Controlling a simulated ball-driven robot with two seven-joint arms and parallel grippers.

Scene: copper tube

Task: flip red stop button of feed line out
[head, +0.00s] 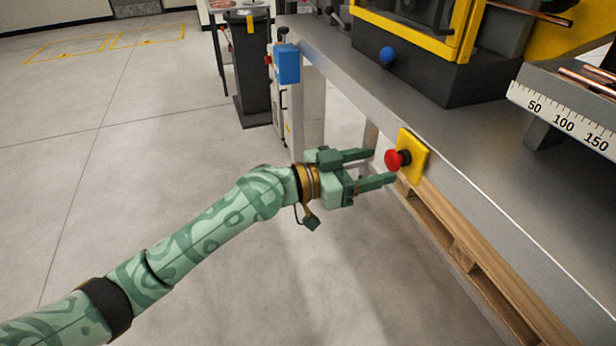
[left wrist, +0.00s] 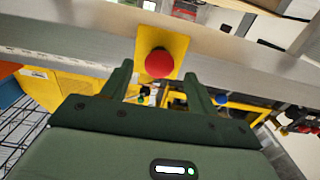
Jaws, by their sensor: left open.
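The red stop button (head: 394,160) sticks out from a yellow plate (head: 415,156) on the front edge of the grey machine table. My left gripper (head: 383,168) is open, with its two green fingers pointing at the button. The fingertips are close to the button, but I cannot tell whether they touch it. In the left wrist view the red button (left wrist: 159,63) shows between and just beyond the open fingers (left wrist: 157,72), on its yellow plate (left wrist: 178,45). Nothing is held. My right gripper is not in view.
The grey table edge (head: 470,205) runs diagonally beside the gripper, above a wooden pallet (head: 465,250). A blue box (head: 287,64) hangs at the table's far corner. A blue knob (head: 387,55) and a ruler rail (head: 565,122) are on the table side. Open floor lies left.

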